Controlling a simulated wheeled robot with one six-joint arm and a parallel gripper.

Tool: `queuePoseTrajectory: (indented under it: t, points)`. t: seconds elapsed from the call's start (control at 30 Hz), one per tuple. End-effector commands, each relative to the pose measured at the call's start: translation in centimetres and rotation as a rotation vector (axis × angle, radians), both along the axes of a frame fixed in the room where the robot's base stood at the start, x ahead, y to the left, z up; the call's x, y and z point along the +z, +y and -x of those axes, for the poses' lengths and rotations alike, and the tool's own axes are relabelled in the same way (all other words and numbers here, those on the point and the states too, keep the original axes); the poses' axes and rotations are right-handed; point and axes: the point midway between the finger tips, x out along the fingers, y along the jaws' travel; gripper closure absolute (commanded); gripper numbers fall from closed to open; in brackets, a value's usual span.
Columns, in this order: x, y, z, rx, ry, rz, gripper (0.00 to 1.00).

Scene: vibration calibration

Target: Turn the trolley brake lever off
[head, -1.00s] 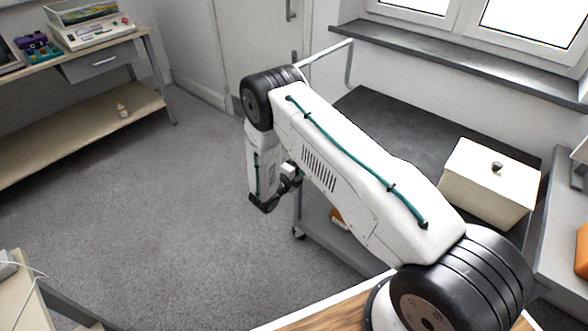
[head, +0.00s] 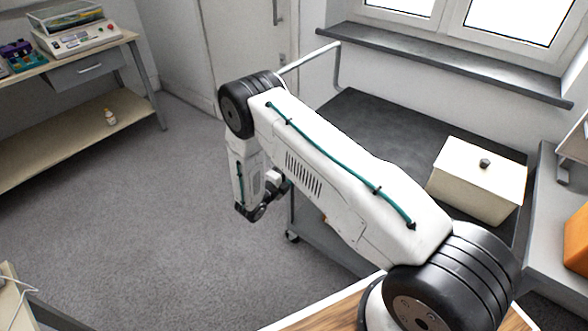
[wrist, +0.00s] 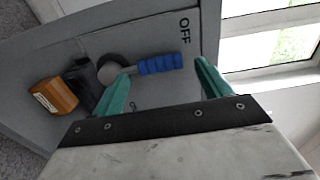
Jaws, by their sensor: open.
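The trolley (head: 365,125) stands under the window with a dark top. In the wrist view its grey side panel (wrist: 146,97) carries the brake lever, with a blue ribbed grip (wrist: 160,64) and a round grey hub (wrist: 110,68). In the head view my arm hides the lever, and I cannot make out the gripper's fingers.
An orange box (wrist: 53,96) with a white label and a dark block sit left of the lever. A cream lidded box (head: 478,182) stands on the trolley top. A bench (head: 75,120) with devices stands at the left. The grey floor (head: 150,225) between is clear.

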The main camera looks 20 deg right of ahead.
Motion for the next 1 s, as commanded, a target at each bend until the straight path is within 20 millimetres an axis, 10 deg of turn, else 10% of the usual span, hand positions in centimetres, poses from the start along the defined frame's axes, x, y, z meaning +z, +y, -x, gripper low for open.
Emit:
queuePoseTrajectory:
  t: [0.33, 1.0]
  points:
    - [0.0, 4.6, 2.3, 0.002, 0.002, 0.000, 0.23]
    - [-0.1, 4.9, 2.5, 0.001, -0.038, -0.023, 0.23]
